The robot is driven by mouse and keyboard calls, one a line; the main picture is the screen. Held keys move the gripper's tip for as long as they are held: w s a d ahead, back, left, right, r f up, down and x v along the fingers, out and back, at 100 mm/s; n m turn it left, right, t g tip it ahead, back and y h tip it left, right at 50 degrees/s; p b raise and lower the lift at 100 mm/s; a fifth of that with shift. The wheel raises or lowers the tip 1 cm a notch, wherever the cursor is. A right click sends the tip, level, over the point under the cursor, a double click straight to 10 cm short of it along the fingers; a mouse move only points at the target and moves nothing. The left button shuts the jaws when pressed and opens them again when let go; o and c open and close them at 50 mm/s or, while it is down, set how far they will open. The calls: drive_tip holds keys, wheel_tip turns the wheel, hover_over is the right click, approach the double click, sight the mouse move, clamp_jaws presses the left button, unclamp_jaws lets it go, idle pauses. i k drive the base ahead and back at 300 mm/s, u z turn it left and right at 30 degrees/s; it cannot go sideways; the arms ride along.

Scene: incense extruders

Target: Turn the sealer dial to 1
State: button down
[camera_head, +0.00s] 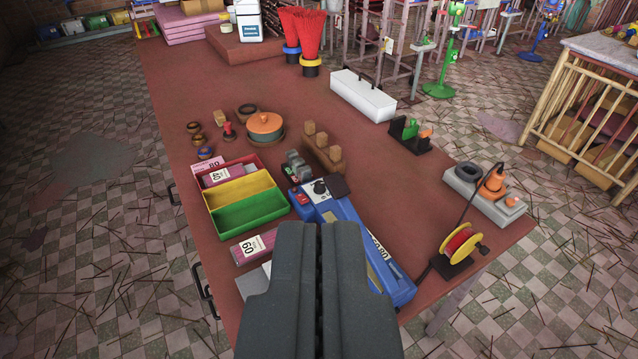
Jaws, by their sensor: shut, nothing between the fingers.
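The blue sealer (348,215) lies on the red-brown table, running from upper left to lower right. Its dial (320,187) is a small round dark and white knob on the upper left end, next to a red part. The dial's setting is too small to read. My gripper (319,226) is shut and empty, in the lower middle of the view. Its fingertips appear just below the dial in the picture and cover part of the sealer's body. I cannot tell the height of the fingertips above the sealer.
A tray (214,222) with red, yellow and green compartments stands left of the sealer, a box marked 60 (254,246) below it. Wooden blocks (324,154) stand just behind the sealer. A reel (460,244) sits at the right edge.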

sight(319, 189)
drive_tip(key=u, duration=0.35)
drive_tip(key=i, duration=0.9)
drive_tip(key=z, duration=0.1)
